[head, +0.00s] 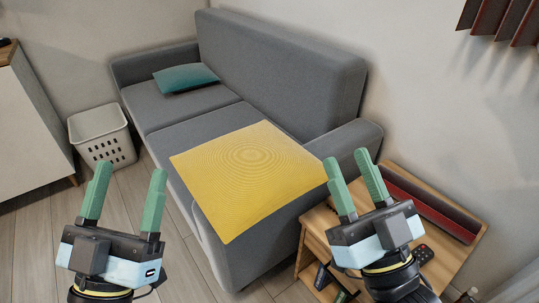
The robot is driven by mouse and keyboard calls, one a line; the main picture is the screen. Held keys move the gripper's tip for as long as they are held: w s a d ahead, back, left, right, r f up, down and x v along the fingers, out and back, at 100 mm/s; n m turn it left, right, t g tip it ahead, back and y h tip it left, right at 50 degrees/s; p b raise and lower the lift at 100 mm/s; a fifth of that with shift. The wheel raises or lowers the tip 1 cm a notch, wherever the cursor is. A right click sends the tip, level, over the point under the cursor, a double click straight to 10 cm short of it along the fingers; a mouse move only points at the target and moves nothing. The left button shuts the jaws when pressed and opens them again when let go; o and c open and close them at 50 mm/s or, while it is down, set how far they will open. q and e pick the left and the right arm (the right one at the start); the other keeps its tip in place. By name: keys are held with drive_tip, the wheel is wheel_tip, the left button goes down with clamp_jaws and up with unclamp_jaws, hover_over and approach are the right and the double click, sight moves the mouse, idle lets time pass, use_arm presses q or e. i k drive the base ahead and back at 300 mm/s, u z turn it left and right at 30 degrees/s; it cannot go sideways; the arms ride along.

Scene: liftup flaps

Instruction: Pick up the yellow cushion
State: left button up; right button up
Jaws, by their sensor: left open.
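The yellow cushion (246,178) lies flat on the near end of the grey sofa seat, with its front corner at the seat's front edge. My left gripper (127,186) is open and empty, to the left of the cushion and in front of the sofa. My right gripper (353,178) appears open, with its two green fingers apart and nothing between them. It is to the right of the cushion, in front of the sofa's right armrest and the side table. In the picture its left finger comes close to the cushion's right corner; I cannot tell the depth gap.
The grey sofa (187,106) also holds a teal cushion (185,78) at its far end. A wooden side table (316,222) with a remote (424,254) stands at the right. A white basket (101,134) and a white cabinet (32,130) stand left. Floor is clear before the sofa.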

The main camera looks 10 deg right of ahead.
sight(237, 180)
drive_tip(key=z, duration=0.6)
drive_tip(key=k, duration=1.3)
drive_tip(key=u, duration=0.1)
drive_tip(key=i, duration=0.55)
drive_tip(key=u, duration=0.65)
drive_tip(key=i, duration=1.2)
drive_tip(key=z, duration=0.65)
